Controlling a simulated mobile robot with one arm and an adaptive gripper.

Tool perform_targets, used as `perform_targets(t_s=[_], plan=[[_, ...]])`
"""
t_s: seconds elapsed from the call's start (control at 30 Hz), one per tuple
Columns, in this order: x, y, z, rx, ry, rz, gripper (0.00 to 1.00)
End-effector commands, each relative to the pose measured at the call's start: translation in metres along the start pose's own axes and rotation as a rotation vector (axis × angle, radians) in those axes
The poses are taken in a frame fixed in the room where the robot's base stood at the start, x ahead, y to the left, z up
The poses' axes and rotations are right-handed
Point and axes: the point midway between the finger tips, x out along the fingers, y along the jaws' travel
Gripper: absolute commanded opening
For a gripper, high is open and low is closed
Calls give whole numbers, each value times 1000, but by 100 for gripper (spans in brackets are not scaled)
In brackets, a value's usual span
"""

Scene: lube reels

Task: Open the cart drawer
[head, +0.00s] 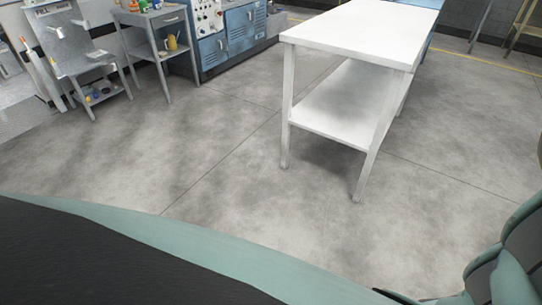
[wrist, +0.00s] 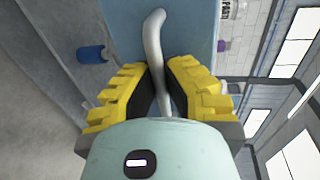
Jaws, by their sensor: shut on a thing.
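In the wrist view, my gripper (wrist: 163,72) has its two yellow ridged fingers closed on either side of a pale, curved bar handle (wrist: 153,38). The handle runs between the fingers, and its far end curves beyond the fingertips. Behind it is a flat blue face (wrist: 190,28), which looks like the front of the cart drawer. The fingers hide part of the handle and of the blue face. No gap at the drawer's edge can be made out. The head view shows neither my gripper nor this handle clearly.
In the wrist view, a blue cylinder (wrist: 92,54) is left of the blue face, and a white lettered container (wrist: 229,9) is at upper right. In the head view, a white table (head: 350,35) stands on open grey floor. A grey stand (head: 155,18) is at upper left.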

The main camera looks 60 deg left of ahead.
Motion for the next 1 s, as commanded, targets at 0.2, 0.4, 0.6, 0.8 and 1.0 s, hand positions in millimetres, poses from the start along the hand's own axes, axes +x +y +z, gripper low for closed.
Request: perform_targets(t_s=[0.2, 0.4, 0.6, 0.8, 1.0], plan=[[-46, 11, 1, -2, -3, 3, 0], [-88, 20, 0, -3, -2, 0, 0], [-121, 26, 1, -2, -4, -3, 0], [-117, 22, 1, -1, -1, -7, 20], [-117, 23, 1, -1, 0, -4, 41]])
